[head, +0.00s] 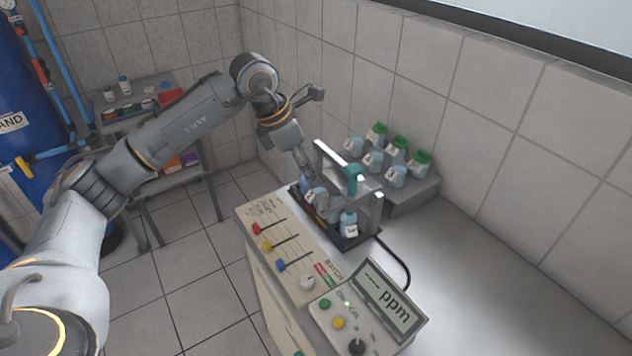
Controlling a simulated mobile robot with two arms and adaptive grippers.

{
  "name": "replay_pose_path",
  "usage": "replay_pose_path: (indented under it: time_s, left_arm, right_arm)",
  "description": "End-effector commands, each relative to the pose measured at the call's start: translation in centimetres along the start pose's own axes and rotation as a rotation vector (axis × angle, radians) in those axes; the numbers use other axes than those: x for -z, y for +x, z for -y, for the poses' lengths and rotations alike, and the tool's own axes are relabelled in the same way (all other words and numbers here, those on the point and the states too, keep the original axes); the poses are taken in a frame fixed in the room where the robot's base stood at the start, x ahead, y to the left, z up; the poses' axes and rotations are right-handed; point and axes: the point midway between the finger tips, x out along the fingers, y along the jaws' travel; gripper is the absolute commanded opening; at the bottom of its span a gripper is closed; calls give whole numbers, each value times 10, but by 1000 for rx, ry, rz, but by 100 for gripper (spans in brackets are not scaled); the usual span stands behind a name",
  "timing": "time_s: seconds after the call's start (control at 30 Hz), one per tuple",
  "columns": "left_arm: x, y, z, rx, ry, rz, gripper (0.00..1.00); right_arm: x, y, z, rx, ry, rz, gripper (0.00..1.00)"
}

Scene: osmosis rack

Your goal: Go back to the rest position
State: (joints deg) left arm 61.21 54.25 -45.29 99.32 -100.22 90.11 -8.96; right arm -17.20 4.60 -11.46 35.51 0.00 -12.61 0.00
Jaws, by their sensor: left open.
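My left arm reaches in from the left across the picture. Its gripper (322,205) is at the dark rack (352,239) on the white bench, low beside the bottles and the pale frame (331,160). The jaws are open, but the fingertips are small and partly lost against the rack. Another bottle at the rack's back left is partly hidden by the gripper. A teal part (353,178) sits on the frame. I do not see my right gripper.
A grey stepped stand (408,198) with several bottles, some green-capped, is against the wall. A slider panel (284,250) and a ppm meter (375,305) are in front. A shelf cart (140,118) and blue tank (25,120) stand left. The bench's right side is clear.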

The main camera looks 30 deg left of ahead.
Motion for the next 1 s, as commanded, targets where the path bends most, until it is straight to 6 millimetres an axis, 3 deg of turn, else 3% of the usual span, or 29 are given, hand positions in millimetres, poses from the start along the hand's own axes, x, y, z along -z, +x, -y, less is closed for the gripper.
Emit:
replay_pose_path:
  time_s: [0.2,0.77,0.87,0.97,1.0]
  left_arm:
    - [0,-16,1,1,1,0,46]
    - [-4,-12,7,19,6,17,46]
    - [-22,2,31,91,17,97,46]
    - [-56,19,78,237,15,261,46]
    - [-72,23,103,316,0,346,46]
  right_arm:
    - [0,0,0,0,0,-1,100]
    - [0,0,0,0,0,-1,100]
    - [0,0,0,0,0,-1,100]
    - [1,0,0,0,0,-1,100]
    - [1,0,0,1,0,-1,100]
